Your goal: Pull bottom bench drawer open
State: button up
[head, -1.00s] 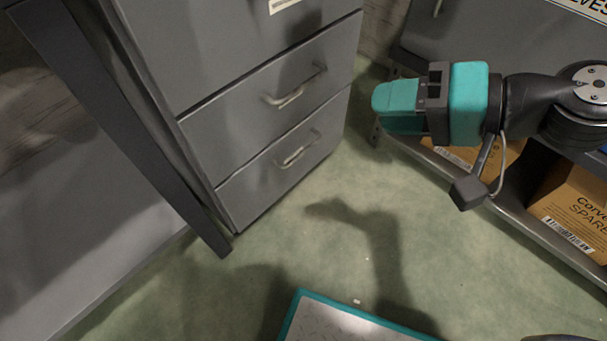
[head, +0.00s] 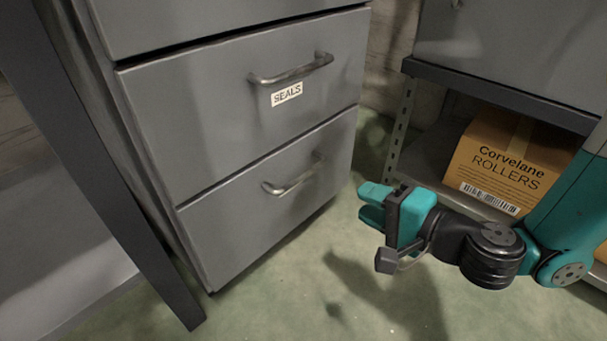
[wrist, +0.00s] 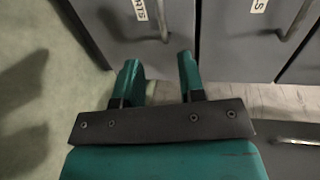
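The bottom bench drawer (head: 265,218) is grey, with a curved metal bar handle (head: 293,180). Its front looks flush with the cabinet, so it appears shut. My gripper (head: 364,203) is to the right of this drawer in the head view, its fingers pointing left, apart from the handle. In the wrist view my gripper (wrist: 160,75) has its two teal fingers spread with nothing between them. Beyond them are grey fronts (wrist: 120,35) with a bar handle (wrist: 163,20) and partly cut-off labels; I cannot tell which drawer each is.
A drawer labelled SEALS (head: 240,105) is directly above, shut. A dark bench leg (head: 100,170) stands at left. At right a shelf unit (head: 510,92) holds a cardboard box (head: 508,160) marked Corvelane Rollers. Green floor (head: 300,290) is clear in front of the drawers.

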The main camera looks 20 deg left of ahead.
aim_at(306, 177)
jog(key=shift+p+x, duration=5.1)
jog(key=shift+x, duration=2.55)
jog(key=shift+s, duration=0.1)
grip_shut()
